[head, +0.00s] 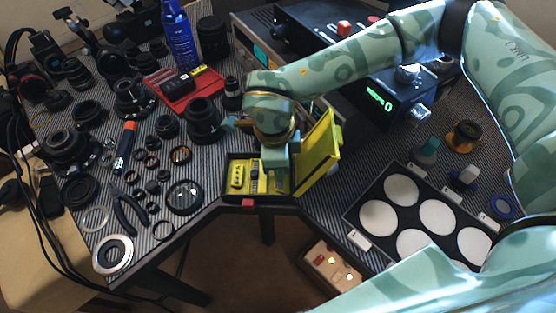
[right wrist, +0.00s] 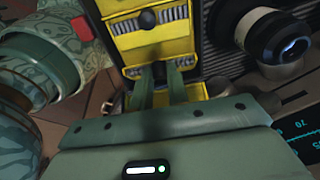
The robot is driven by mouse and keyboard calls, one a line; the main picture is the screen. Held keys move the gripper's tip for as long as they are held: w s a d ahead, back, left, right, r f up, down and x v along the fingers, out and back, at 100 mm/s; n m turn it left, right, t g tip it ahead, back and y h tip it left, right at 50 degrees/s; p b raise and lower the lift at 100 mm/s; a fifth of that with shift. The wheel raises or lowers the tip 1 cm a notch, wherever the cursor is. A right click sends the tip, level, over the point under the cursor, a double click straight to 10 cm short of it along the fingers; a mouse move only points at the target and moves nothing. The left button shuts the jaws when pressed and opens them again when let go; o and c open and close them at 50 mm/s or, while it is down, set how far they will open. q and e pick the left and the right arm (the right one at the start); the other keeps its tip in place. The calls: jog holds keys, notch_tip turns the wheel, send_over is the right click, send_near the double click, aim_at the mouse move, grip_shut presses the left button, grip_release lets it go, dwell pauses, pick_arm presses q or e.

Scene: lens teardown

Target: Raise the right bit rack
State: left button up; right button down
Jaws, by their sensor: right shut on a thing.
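A small case (head: 228,196) with a dark rim and yellow inside lies open at the table's front edge. Its yellow lid (head: 318,155) stands tilted up on the right. A yellow bit rack (head: 237,176) with dark bits sits in its left part. My right gripper (head: 268,170) reaches down into the right part, shut on the right bit rack, which it mostly hides. In the right wrist view, the two green fingers (right wrist: 160,75) meet yellow parts of the case, close together. Whether the held rack is clear of the case floor cannot be told. My left gripper is not in view.
Lens parts, rings (head: 185,197) and pliers (head: 128,208) crowd the table to the left. A red tray (head: 182,88) and blue bottle (head: 178,35) stand behind. A tray with white round pads (head: 380,218) lies to the right. The front edge is close to the case.

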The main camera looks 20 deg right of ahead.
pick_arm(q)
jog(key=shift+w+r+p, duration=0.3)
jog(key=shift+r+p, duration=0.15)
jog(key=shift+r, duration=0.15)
pick_arm(e)
jog(key=shift+s+d+r+t+y, duration=0.1)
jog(key=shift+d+t+y, duration=0.15)
jog(key=shift+y, duration=0.25)
jog(key=c, duration=1.4)
grip_release()
jog(key=shift+o, duration=0.2)
